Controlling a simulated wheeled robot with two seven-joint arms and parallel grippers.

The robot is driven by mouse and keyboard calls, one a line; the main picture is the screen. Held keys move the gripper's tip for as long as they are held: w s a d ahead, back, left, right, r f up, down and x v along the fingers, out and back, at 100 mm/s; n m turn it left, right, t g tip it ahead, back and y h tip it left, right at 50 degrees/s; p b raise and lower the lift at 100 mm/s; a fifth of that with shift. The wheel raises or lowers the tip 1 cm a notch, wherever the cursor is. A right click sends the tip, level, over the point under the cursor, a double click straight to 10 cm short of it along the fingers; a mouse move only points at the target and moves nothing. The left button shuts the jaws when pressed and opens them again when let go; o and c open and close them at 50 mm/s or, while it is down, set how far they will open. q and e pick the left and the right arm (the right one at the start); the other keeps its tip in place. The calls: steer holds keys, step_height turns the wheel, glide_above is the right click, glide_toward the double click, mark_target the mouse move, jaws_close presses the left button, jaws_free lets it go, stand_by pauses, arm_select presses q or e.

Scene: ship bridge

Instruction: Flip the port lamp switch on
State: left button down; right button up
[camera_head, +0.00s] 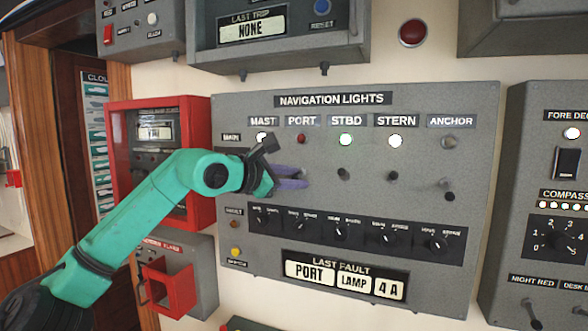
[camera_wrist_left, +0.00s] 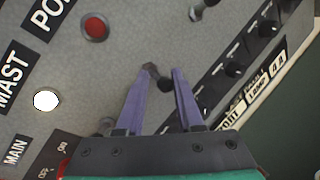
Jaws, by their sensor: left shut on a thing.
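The navigation lights panel (camera_head: 480,130) is a grey plate on the wall. Its PORT lamp (camera_head: 301,138) is dull red, and it also shows in the left wrist view (camera_wrist_left: 95,27). The port lamp switch (camera_wrist_left: 163,84) is a small toggle below that lamp. In the left wrist view it sits between the purple fingers of my left gripper (camera_wrist_left: 162,73), which is shut on it. In the head view the left gripper (camera_head: 304,178) reaches in from the left, and its fingers mostly hide the switch. My right gripper is not in view.
The stbd switch (camera_head: 343,174), stern switch (camera_head: 392,175) and anchor switch (camera_head: 449,190) stick out to the right. A row of black knobs (camera_head: 341,233) lies below. The MAST, STBD (camera_head: 345,140) and STERN (camera_head: 395,141) lamps glow. A red box (camera_head: 200,110) stands left of the panel.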

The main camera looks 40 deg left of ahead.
arm_select(q)
steer(key=g+p, duration=0.1)
steer(key=p, duration=0.1)
steer(key=r+g+p, duration=0.1)
steer(key=p, duration=0.2)
steer(key=shift+r+n+g, duration=0.3)
steer(key=shift+a+f+g, duration=0.1)
steer(key=shift+f+g, duration=0.15)
steer(key=shift+g, duration=0.05)
steer(key=shift+w+f+g, duration=0.1)
steer(key=shift+f+g, duration=0.1)
steer(key=shift+g, duration=0.2)
steer(key=shift+r+n, duration=0.15)
steer(key=shift+n, duration=0.15)
steer(key=shift+r+g+h, duration=0.3)
steer(key=shift+g+h, duration=0.1)
steer(key=shift+g, duration=0.3)
steer(key=c, duration=0.6)
jaws_free()
steer(key=shift+o, duration=0.3)
steer(key=shift+d+r, duration=0.2)
